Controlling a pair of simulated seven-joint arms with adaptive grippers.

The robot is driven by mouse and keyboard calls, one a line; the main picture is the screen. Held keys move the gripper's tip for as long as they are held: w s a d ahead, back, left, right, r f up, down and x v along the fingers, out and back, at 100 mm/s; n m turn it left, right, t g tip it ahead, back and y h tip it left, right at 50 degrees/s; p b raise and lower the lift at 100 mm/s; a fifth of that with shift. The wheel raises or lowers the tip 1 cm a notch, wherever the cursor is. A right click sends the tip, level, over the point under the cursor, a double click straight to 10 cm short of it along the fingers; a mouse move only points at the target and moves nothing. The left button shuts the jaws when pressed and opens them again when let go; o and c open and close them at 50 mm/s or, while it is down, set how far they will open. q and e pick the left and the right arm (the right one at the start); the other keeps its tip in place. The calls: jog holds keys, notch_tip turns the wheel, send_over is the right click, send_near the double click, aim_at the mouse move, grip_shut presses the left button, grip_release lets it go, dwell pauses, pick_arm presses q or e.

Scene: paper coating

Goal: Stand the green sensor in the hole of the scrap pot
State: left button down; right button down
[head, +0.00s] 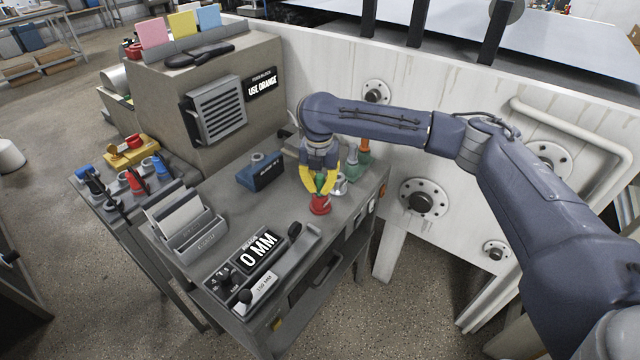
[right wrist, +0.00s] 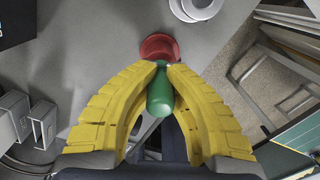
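The green sensor (head: 320,183) is upright between the yellow fingers of my right gripper (head: 320,187). In the right wrist view the sensor (right wrist: 159,95) is pinched between the fingertips (right wrist: 160,68), its thick end toward the camera. A red pot (head: 320,205), which looks like the scrap pot, stands on the grey bench directly below; it also shows in the right wrist view (right wrist: 158,46). The sensor's lower end meets the pot's top in the picture. The hole is hidden, so I cannot tell how far the sensor is in. My left gripper is out of view.
A light metal pot (head: 339,186) stands close to the right of the red one, with an orange and green piece (head: 363,152) behind. A blue box (head: 261,172) is to the left. A display panel (head: 257,250) lies at the bench front. A white machine wall (head: 415,155) stands behind.

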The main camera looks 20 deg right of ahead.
jog(key=shift+f, duration=0.25)
dwell(0.3)
jog(key=c, duration=1.5)
grip_release()
jog(key=shift+s+a+r, duration=0.1)
jog(key=shift+r, duration=2.95)
jog(key=shift+s+a+r, duration=0.1)
jog(key=shift+r, duration=2.9)
